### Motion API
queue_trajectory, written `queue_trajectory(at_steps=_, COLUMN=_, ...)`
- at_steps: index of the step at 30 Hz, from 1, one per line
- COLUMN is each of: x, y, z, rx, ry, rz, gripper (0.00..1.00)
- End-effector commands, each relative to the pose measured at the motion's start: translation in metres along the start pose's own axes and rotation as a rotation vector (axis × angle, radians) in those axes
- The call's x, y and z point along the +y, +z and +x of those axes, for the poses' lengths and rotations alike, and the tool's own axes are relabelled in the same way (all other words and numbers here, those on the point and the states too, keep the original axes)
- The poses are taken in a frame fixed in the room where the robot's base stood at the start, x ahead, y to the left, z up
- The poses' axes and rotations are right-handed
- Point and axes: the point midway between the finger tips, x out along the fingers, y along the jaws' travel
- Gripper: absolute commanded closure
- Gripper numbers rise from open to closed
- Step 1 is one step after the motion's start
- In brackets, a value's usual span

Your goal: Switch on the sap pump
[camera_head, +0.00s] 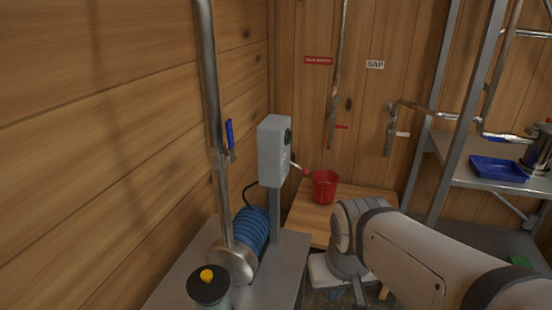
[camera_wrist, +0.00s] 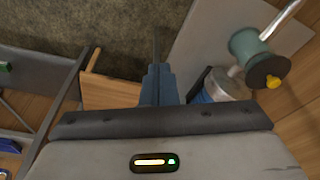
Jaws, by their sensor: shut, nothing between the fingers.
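The sap pump is a blue ribbed motor (camera_head: 251,229) with a round metal pump head (camera_head: 232,263), on a grey bench at the left wall. A grey switch box (camera_head: 273,152) stands above it on a post. A lever with a red knob (camera_head: 305,172) sticks out from the box's right side, and a dark green round part is on its face. The pump's blue body also shows in the wrist view (camera_wrist: 219,84), right of my gripper (camera_wrist: 158,72). My gripper is shut and empty, apart from the pump. In the head view my arm is right of the box.
A red bucket (camera_head: 325,187) stands on a wooden table just behind the lever knob. A vertical pipe with a blue-handled valve (camera_head: 230,135) rises left of the box. A yellow-knobbed cylinder (camera_head: 208,285) is in front. A metal rack with a blue tray (camera_head: 497,169) stands at right.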

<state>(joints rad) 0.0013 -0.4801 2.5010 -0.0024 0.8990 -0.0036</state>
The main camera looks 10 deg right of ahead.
Motion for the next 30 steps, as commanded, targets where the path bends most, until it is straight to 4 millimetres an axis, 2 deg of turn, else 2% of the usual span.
queue_trajectory(at_steps=8, x=0.001, y=-0.002, z=0.001, rx=0.005, ry=0.004, rz=-0.005, gripper=1.00)
queue_trajectory(at_steps=11, x=0.011, y=-0.017, z=0.004, rx=0.048, ry=0.035, rz=-0.044, gripper=1.00)
queue_trajectory(at_steps=14, x=0.034, y=-0.049, z=0.011, rx=0.141, ry=0.107, rz=-0.145, gripper=1.00)
queue_trajectory(at_steps=18, x=0.068, y=-0.119, z=0.019, rx=0.327, ry=0.260, rz=-0.415, gripper=1.00)
queue_trajectory(at_steps=21, x=0.085, y=-0.169, z=0.022, rx=0.462, ry=0.375, rz=-0.652, gripper=1.00)
queue_trajectory(at_steps=24, x=0.092, y=-0.213, z=0.024, rx=0.591, ry=0.475, rz=-0.890, gripper=1.00)
queue_trajectory(at_steps=27, x=0.090, y=-0.248, z=0.029, rx=0.722, ry=0.554, rz=-1.141, gripper=1.00)
queue_trajectory(at_steps=30, x=0.083, y=-0.271, z=0.033, rx=0.854, ry=0.623, rz=-1.375, gripper=1.00)
